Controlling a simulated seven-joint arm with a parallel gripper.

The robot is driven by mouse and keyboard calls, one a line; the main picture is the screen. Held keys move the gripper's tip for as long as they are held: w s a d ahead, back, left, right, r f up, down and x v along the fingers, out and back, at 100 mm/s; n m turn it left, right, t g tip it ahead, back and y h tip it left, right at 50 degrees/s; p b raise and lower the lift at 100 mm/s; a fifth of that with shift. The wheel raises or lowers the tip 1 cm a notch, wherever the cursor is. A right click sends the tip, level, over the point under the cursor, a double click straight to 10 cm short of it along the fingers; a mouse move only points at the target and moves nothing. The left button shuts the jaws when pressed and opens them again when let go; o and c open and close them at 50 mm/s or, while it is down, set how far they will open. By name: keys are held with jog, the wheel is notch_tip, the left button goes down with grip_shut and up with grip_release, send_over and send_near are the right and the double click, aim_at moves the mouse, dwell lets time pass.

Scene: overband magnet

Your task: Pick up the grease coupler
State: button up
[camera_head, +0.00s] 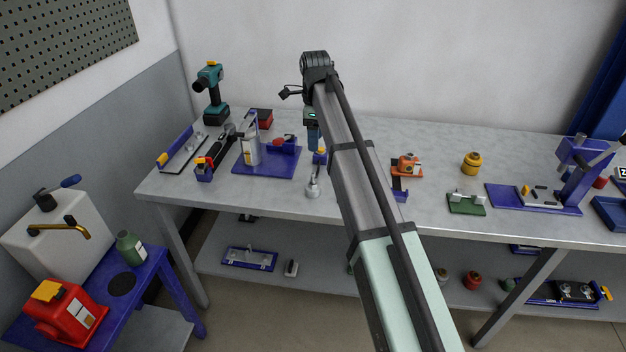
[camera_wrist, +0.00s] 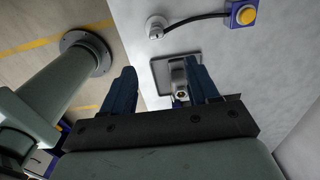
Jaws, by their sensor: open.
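My gripper (camera_wrist: 160,66) is open, with its two blue fingers apart and pointing down over the bench. In the head view its lower end (camera_head: 313,143) shows just left of my arm. A small pale metal fitting with a round dark bore (camera_wrist: 180,93) shows in the wrist view beside the right finger, on a dark-rimmed grey tray (camera_wrist: 157,76). It may be the grease coupler, but I cannot tell for sure. The finger hides part of it. In the head view I cannot make it out; my arm covers that stretch of bench.
A purple board (camera_head: 245,171) lies left, an orange device (camera_head: 407,165) and a green plate (camera_head: 466,205) right. Bare bench (camera_head: 435,160) lies between several things.

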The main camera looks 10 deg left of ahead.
send_over(313, 174)
jog(key=f, duration=0.8)
jog(key=shift+w+d+f, duration=0.15)
jog(key=shift+w+d, duration=0.05)
jog(key=shift+w, duration=0.15)
jog(key=shift+s+a+f, duration=0.1)
jog(key=shift+s+f, duration=0.05)
jog(key=shift+f, duration=1.2)
jog(key=shift+s+a+f, duration=0.1)
jog(key=shift+s+f, duration=0.05)
jog(key=shift+f, duration=1.15)
grip_shut()
jog(key=shift+r, duration=0.15)
